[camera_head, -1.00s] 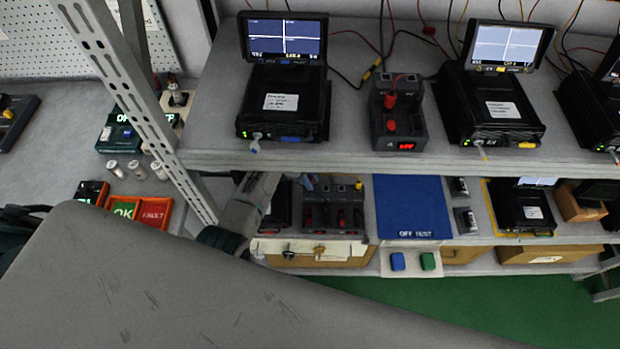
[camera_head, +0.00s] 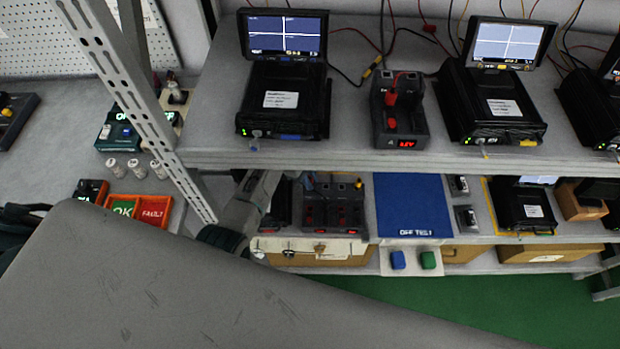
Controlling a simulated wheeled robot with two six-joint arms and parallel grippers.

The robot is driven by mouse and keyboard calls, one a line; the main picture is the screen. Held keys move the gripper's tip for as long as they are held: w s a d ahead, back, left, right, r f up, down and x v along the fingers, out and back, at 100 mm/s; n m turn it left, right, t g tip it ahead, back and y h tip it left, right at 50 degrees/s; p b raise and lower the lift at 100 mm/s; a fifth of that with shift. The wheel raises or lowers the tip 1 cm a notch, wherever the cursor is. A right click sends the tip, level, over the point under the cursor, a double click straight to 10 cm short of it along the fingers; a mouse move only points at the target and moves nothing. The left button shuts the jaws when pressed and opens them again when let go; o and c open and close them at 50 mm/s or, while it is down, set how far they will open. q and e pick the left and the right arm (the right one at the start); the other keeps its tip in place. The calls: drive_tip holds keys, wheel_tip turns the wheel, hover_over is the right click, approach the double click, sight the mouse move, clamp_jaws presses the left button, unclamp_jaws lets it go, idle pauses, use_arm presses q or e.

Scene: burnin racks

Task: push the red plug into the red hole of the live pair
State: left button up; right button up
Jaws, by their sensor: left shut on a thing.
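On the upper shelf, a dark socket box (camera_head: 398,137) with a lit red display has a red plug (camera_head: 391,98) standing in it and another red part in front. A lower-shelf unit (camera_head: 336,215) has several red plugs or sockets and small red displays; they are too small to tell apart. My left arm reaches in from the left, and its far part near the left gripper (camera_head: 262,188) passes under the upper shelf's front edge. Its fingers and what they hold are hidden. My right gripper is not in view.
The upper shelf edge (camera_head: 330,160) and a slotted post (camera_head: 128,95) stand close to my left arm. Black devices with screens (camera_head: 284,103) (camera_head: 492,108) flank the socket box. A blue panel (camera_head: 412,205) and two buttons sit lower. Thin cables hang behind.

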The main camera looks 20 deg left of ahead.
use_arm(q)
drive_tip(key=shift+f, duration=0.15)
drive_tip(key=o, duration=1.3)
drive_tip(key=shift+s, duration=0.1)
drive_tip(key=shift+f, duration=0.1)
